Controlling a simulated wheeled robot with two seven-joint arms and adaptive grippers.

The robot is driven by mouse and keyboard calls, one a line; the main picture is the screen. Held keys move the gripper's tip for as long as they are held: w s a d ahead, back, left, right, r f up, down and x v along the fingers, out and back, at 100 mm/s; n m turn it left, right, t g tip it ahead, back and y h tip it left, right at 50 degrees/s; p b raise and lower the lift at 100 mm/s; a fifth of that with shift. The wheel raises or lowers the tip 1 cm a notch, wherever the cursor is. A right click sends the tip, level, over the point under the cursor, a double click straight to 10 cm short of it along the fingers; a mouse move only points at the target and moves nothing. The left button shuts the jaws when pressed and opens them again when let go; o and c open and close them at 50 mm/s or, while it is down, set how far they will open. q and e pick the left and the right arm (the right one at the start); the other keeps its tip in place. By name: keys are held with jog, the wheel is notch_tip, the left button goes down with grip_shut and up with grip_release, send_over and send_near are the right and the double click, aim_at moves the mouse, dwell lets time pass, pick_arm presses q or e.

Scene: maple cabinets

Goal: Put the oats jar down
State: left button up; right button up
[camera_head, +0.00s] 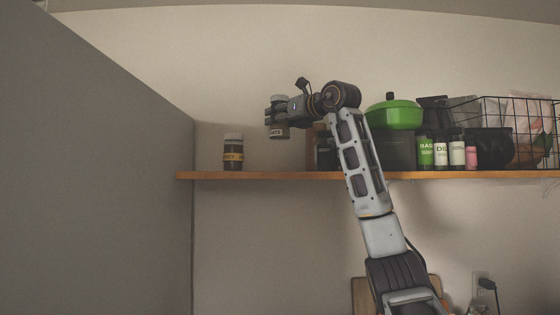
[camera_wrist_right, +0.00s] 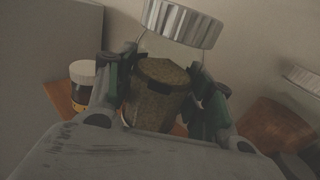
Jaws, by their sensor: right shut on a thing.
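The oats jar (camera_head: 278,132) is held above the wooden shelf (camera_head: 262,175) in the head view, its label partly showing. My right gripper (camera_head: 277,112) is shut around it, with clear space between the jar and the shelf board. In the right wrist view the jar (camera_wrist_right: 158,92) stands between the two fingers of the gripper (camera_wrist_right: 165,100); it has a ribbed silver lid, clear upper glass and a grainy filling below. My left gripper is in neither view.
A dark jar with a yellow label (camera_head: 233,152) stands on the shelf at the left. A green pot (camera_head: 393,115), several small bottles and a wire basket (camera_head: 535,135) crowd the right. Bare shelf lies between the dark jar and the crowded part. A grey panel (camera_head: 100,170) borders the left.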

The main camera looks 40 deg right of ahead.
aim_at(286, 134)
jog(key=shift+f+b, duration=0.35)
jog(key=shift+f, duration=2.3)
jog(key=shift+f, duration=0.1)
jog(key=shift+f+b, duration=0.4)
jog(key=shift+f, duration=1.6)
jog(key=shift+f, duration=0.1)
jog(key=o, duration=0.9)
jog(key=shift+s, duration=0.15)
